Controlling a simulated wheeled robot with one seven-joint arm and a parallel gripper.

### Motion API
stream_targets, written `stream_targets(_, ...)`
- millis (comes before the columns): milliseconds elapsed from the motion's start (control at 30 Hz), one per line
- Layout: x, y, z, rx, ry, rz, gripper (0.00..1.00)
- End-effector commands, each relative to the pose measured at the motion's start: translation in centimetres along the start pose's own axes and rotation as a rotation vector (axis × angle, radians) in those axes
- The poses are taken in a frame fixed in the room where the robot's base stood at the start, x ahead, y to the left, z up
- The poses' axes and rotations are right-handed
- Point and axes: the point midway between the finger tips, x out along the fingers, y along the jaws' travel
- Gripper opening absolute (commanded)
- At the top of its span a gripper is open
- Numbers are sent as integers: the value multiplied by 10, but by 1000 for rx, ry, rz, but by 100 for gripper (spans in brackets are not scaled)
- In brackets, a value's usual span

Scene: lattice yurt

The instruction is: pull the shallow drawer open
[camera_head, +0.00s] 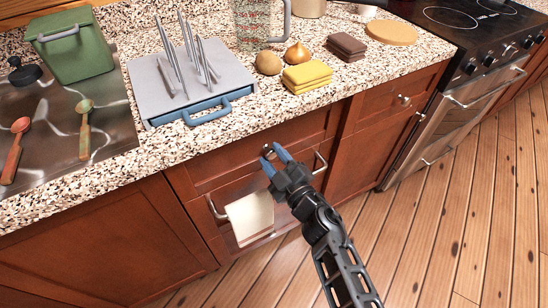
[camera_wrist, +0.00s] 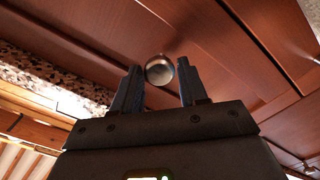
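The shallow drawer (camera_head: 215,170) is a wide reddish wood front just under the speckled counter, and it appears closed. Its small round metal knob (camera_wrist: 159,70) shows in the wrist view between my fingertips. My gripper (camera_head: 271,154) is at the drawer front in the head view, with its blue fingers around the knob. In the wrist view my gripper (camera_wrist: 158,83) is open, one finger on each side of the knob, with a narrow gap showing on both sides. In the head view the fingers hide most of the knob.
Below, a metal bar handle (camera_head: 216,208) and a cream towel (camera_head: 250,217) hang on the lower front. On the speckled counter (camera_head: 170,145) stands a grey unit with a blue handle (camera_head: 207,114). A stove (camera_head: 455,95) stands at right. The wooden floor (camera_head: 450,215) is clear.

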Motion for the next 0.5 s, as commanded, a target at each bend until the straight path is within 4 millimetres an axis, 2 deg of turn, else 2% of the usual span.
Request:
stream_targets(67,0,0,0,0,0,0,35)
stream_targets(400,0,0,0,0,0,0,2)
stream_targets(500,0,0,0,0,0,0,0)
